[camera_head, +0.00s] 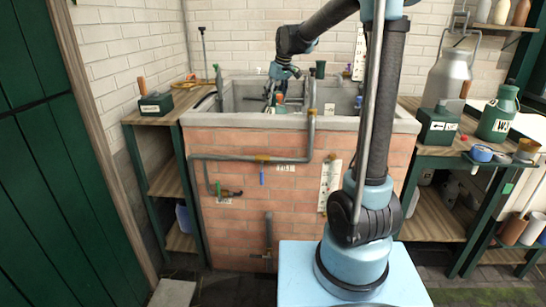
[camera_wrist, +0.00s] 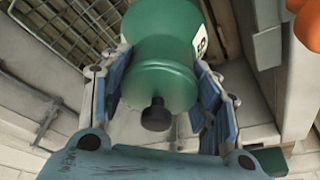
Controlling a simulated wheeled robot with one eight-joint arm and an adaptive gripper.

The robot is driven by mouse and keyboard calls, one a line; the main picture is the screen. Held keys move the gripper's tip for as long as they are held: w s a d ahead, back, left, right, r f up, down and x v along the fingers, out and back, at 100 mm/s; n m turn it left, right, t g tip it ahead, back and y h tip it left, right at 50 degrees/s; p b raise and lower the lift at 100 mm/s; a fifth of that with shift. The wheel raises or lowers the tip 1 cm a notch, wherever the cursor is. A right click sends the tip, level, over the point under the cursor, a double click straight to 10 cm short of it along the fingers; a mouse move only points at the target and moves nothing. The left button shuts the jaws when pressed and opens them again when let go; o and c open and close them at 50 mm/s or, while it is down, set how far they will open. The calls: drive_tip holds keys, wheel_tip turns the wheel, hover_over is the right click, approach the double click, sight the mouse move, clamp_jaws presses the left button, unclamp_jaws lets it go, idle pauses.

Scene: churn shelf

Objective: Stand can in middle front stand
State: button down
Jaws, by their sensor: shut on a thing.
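A green can (camera_wrist: 163,75) with a rounded shoulder, a dark knob at its near end and part of a white label fills the middle of the wrist view. My gripper (camera_wrist: 160,62) has its blue fingers on both sides of the can and is shut on it. In the head view my gripper (camera_head: 283,74) reaches down over the grey basin (camera_head: 213,112) on the brick base; the can is hard to make out there. I cannot pick out the middle front stand in either view.
A wire rack (camera_wrist: 62,27) lies below the can at upper left in the wrist view, and orange things show at upper right. A pipe (camera_head: 250,159) runs along the brick front. Shelves stand on both sides; a grey churn (camera_head: 447,82) and large green can (camera_head: 497,115) are at right.

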wheel_tip(320, 180, down, 10)
idle(0.7)
drive_tip(key=c, duration=0.6)
unclamp_jaws()
drive_tip(key=shift+o, duration=0.2)
drive_tip(key=v, duration=1.2)
drive_tip(key=shift+s+a, duration=0.1)
